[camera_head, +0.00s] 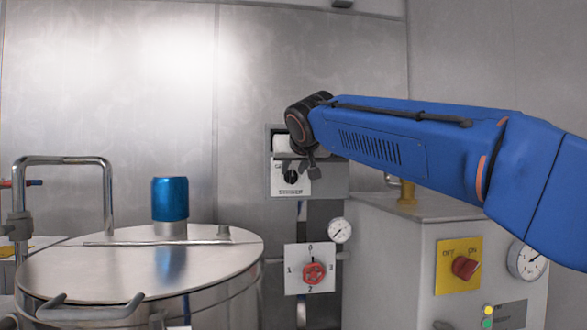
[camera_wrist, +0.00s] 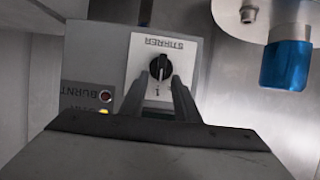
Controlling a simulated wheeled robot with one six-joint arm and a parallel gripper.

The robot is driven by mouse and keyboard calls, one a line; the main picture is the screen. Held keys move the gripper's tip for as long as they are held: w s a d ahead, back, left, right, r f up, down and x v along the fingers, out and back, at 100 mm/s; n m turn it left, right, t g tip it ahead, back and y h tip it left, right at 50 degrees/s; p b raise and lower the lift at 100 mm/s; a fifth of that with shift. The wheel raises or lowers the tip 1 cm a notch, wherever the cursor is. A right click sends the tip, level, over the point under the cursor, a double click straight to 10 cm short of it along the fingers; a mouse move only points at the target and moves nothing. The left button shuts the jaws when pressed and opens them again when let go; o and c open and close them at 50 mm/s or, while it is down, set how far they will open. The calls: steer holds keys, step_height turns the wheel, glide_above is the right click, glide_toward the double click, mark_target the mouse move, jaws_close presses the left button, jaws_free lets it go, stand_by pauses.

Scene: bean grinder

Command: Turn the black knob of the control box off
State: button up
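The black knob (camera_wrist: 160,66) sits on a white plate (camera_wrist: 142,52) marked STIRRER, which appears upside down in the wrist view. The plate is on the grey control box (camera_wrist: 90,72). In the head view the black knob (camera_head: 291,177) shows on the wall-side box, just below and left of my gripper (camera_head: 307,168). In the wrist view my gripper (camera_wrist: 159,80) is open, one fingertip on each side just below the knob. The fingers look empty, with no clear contact. The knob's pointer is near vertical; the plate's position marks are partly hidden by the fingers.
A red lamp (camera_wrist: 105,96) and a yellow lamp (camera_wrist: 103,111) are on the box. A steel tank with a blue cap (camera_head: 170,198) stands left. A red knob (camera_head: 313,273) is below the box, another red OFF/ON switch (camera_head: 465,267) on the right cabinet.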

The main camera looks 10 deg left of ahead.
jaws_close()
steer(key=shift+a, duration=0.1)
steer(key=n+h, duration=0.1)
steer(key=a+n, duration=0.1)
steer(key=shift+s+n+t+h, duration=0.15)
steer(key=shift+n+t+h, duration=0.15)
steer(key=shift+h, duration=0.1)
steer(key=shift+s+a+f+n+t+h, duration=0.1)
steer(key=shift+a+f+n+t+h, duration=0.1)
steer(key=shift+n+h, duration=0.3)
steer(key=shift+a+f+n+t+h, duration=0.1)
steer(key=shift+n+t+h, duration=0.1)
steer(key=shift+n, duration=0.5)
steer(key=shift+s+a+f+n+t+h, duration=0.1)
steer(key=shift+n+t+h, duration=0.15)
steer(key=shift+n, duration=0.35)
